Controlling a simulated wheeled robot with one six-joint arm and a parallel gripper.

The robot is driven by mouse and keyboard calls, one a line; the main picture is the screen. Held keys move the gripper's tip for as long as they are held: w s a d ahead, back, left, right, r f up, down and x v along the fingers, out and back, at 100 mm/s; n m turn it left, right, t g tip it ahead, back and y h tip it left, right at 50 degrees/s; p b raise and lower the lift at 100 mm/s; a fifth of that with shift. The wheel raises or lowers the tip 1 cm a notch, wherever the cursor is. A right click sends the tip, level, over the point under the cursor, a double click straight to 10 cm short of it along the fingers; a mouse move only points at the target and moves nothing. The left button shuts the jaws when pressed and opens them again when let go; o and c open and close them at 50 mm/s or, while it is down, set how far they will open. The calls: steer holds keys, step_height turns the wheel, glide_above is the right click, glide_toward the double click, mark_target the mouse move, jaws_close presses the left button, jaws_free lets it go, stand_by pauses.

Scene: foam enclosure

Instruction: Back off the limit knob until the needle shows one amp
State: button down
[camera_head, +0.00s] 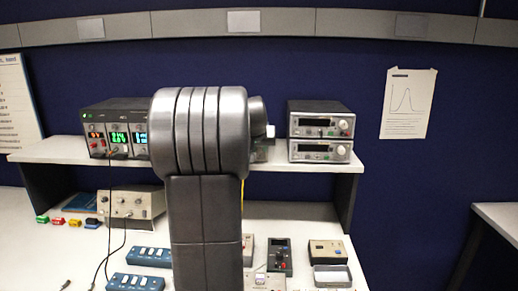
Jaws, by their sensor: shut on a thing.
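My own arm (205,170) fills the middle of the head view and hides the bench behind it. My gripper does not show. I cannot pick out the limit knob or read a needle. A small pale-faced instrument (270,282) shows partly at the bottom edge, right beside my arm; it is too small and cut off to tell whether it bears the needle. A grey box with knobs (132,203) stands on the bench left of my arm.
A supply with lit displays (118,136) and two stacked instruments (320,131) stand on the white shelf (318,168).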

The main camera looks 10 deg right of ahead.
steer(key=h+b, duration=0.1)
steer(key=n+h+b, duration=0.1)
steer(key=b, duration=0.1)
steer(key=shift+w+a+f, duration=0.1)
steer(key=shift+a+f, duration=0.15)
steer(key=shift+f, duration=0.1)
steer(key=h+b, duration=0.1)
steer(key=n+b, duration=0.1)
steer(key=b, duration=0.1)
steer(key=shift+a+f+g+h, duration=0.1)
steer(key=shift+a+g+h, duration=0.1)
steer(key=shift+g+h, duration=0.15)
steer(key=n+h+b, duration=0.1)
steer(key=h+b, duration=0.1)
steer(key=b, duration=0.2)
steer(key=shift+a+n+h, duration=0.1)
steer(key=shift+n+h, duration=0.25)
steer(key=shift+n, duration=0.05)
steer(key=c, duration=1.2)
jaws_free()
steer(key=shift+c, duration=0.2)
steer(key=shift+r, duration=0.2)
